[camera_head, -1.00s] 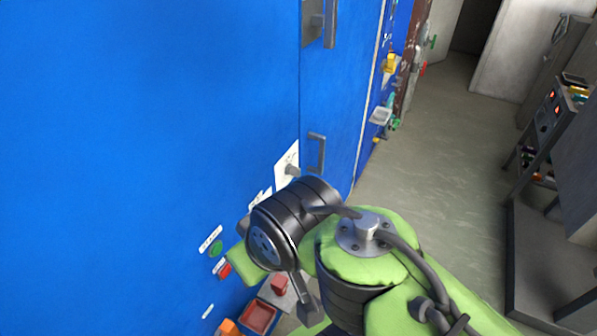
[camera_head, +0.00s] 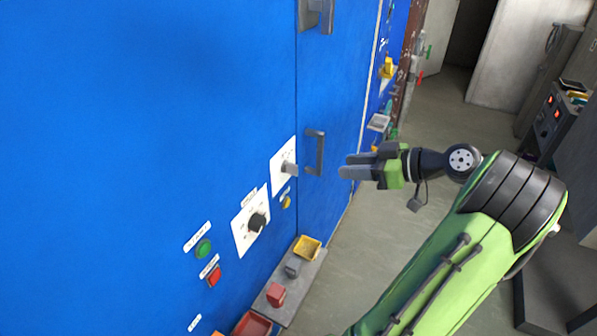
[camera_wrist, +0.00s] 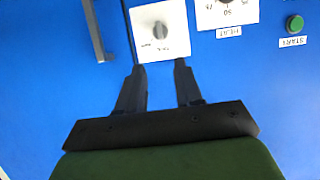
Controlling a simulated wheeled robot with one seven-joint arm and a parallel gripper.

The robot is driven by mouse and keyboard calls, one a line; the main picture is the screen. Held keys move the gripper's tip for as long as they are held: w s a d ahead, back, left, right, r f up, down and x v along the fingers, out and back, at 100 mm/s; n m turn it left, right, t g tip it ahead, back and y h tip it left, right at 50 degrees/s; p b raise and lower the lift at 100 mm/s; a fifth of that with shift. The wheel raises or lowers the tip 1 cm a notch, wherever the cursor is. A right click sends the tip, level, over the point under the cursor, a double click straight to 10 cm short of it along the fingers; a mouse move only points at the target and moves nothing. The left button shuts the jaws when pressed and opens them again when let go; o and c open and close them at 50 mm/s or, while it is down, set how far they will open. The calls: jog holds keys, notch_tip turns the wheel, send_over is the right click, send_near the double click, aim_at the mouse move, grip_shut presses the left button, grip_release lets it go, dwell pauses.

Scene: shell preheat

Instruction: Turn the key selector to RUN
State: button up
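The key selector (camera_head: 289,168) is a grey knob on a white plate (camera_head: 279,178) on the blue cabinet front. In the wrist view the selector (camera_wrist: 161,31) is upside down on its plate, straight beyond my fingertips; the lettering around it is too small to read surely. My gripper (camera_head: 346,166) is to the right of the selector in the head view, pointing at the cabinet with a gap between. In the wrist view my gripper (camera_wrist: 159,66) has its two fingers apart, with nothing between them. The fingertips are not touching the knob.
A black dial (camera_head: 257,222) on a white plate, a yellow button (camera_head: 286,202), a green START button (camera_head: 204,249) and a red button (camera_head: 214,275) are nearby. A door handle (camera_head: 315,152) sticks out beside the selector. A shelf (camera_head: 306,279) with small bins juts out below.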

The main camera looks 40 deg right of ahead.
aim_at(291, 169)
jog(key=b+x, duration=0.4)
jog(key=x, duration=1)
jog(key=shift+w+f, duration=0.25)
jog(key=shift+w, duration=0.05)
jog(key=shift+a, duration=0.1)
grip_shut()
